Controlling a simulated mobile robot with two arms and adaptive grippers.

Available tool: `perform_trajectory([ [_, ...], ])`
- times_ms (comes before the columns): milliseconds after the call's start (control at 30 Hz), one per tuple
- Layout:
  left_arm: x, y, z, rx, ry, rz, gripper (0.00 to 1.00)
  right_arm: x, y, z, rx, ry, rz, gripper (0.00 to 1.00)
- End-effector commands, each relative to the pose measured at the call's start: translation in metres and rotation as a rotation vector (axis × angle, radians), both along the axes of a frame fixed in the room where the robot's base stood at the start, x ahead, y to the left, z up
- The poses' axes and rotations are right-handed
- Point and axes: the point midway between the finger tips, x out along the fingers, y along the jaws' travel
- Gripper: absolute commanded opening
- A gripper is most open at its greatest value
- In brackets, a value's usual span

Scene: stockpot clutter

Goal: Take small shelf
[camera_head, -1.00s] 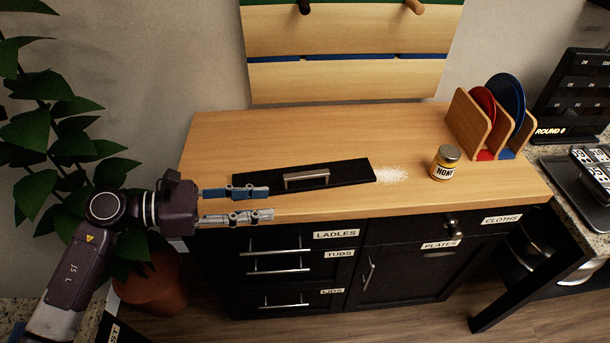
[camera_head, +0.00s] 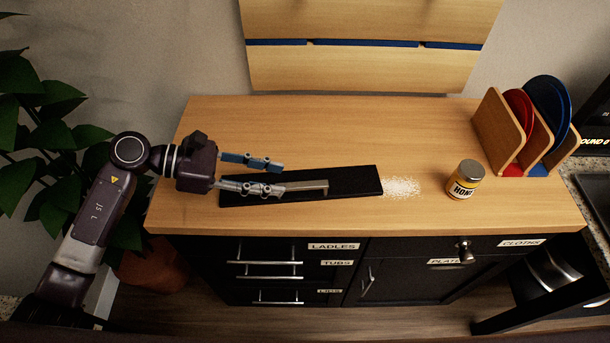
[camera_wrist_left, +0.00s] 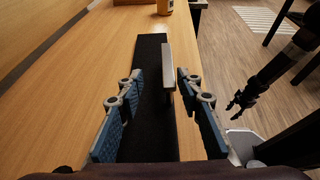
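A flat black panel (camera_head: 350,182) with a raised silver bar handle (camera_head: 310,186) lies near the front of the wooden counter; it looks like the small shelf, a drawer-front-like piece. My right gripper (camera_wrist_left: 238,105) shows small and dark at the right of that view.
White grains (camera_head: 403,187) lie just right of the panel, then a honey jar (camera_head: 465,180). A wooden rack (camera_head: 497,130) with red and blue plates stands at the counter's right end. Labelled drawers are below. The counter behind the panel is clear.

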Motion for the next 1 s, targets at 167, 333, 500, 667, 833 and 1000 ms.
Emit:
perform_trajectory([
  [167,0.000,-0.019,-0.004,-0.004,0.002,0.000,0.33,-0.010,0.003,0.011,0.004,0.012,-0.001,0.40],
  [333,-0.003,-0.036,-0.007,-0.004,0.004,-0.002,0.33,-0.017,0.011,0.025,0.012,0.024,-0.004,0.40],
  [500,-0.004,-0.056,-0.015,-0.004,0.004,0.000,0.33,-0.013,0.013,0.038,0.015,0.018,-0.004,0.40],
  [667,-0.002,-0.066,-0.023,-0.002,0.002,0.001,0.33,-0.007,0.012,0.042,0.013,0.010,-0.003,0.40],
  [833,-0.002,-0.067,-0.025,-0.001,0.001,0.000,0.33,-0.007,0.008,0.041,0.009,0.009,-0.001,0.40],
  [1000,-0.002,-0.067,-0.025,-0.001,0.001,0.000,0.23,-0.007,0.005,0.041,0.006,0.009,0.001,0.40],
])
